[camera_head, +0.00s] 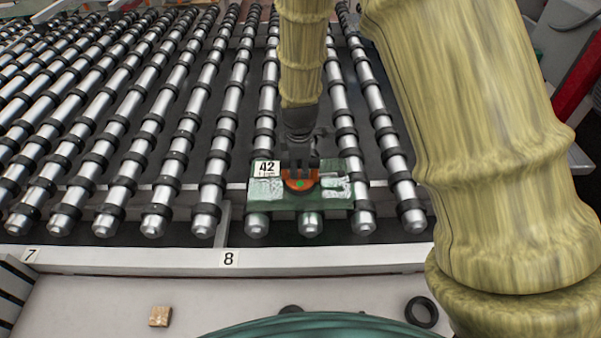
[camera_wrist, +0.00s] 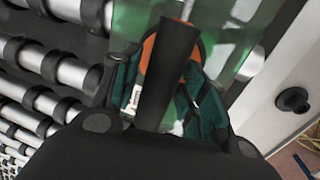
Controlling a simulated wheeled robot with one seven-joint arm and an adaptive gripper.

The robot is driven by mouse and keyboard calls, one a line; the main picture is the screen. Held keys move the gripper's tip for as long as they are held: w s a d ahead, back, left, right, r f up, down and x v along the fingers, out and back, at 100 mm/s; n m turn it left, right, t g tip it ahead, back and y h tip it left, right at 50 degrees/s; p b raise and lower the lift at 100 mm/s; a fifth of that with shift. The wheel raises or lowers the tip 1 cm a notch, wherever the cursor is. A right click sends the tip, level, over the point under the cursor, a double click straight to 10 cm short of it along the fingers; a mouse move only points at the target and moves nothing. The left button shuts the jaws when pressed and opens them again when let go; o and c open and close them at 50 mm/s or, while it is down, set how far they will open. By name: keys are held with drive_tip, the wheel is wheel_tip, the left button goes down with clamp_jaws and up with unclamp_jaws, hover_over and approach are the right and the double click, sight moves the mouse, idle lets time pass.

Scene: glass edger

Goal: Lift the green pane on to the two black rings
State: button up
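The green pane (camera_head: 336,199) is a small see-through glass plate with a "42" label, over the front ends of the rollers. I cannot tell whether it rests on them. An orange disc (camera_head: 301,184) with a black upright handle (camera_wrist: 168,75) sits on it. My gripper (camera_head: 299,163) points down at the disc, its fingers either side of the handle in the wrist view. Whether they press on it is unclear. One black ring (camera_head: 421,312) lies flat on the pale surface at the front. A second dark round piece (camera_head: 290,309), maybe the other ring, is mostly hidden.
Long metal rollers (camera_head: 172,170) with black collars fill the back. A white rail (camera_head: 130,260) marked 7 and 8 runs in front. A small wooden block (camera_head: 160,316) lies on the pale front surface, which has free room around it. A red post (camera_head: 583,75) stands at the right.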

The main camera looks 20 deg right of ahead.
clamp_jaws()
drive_tip(key=shift+w+r, duration=0.1)
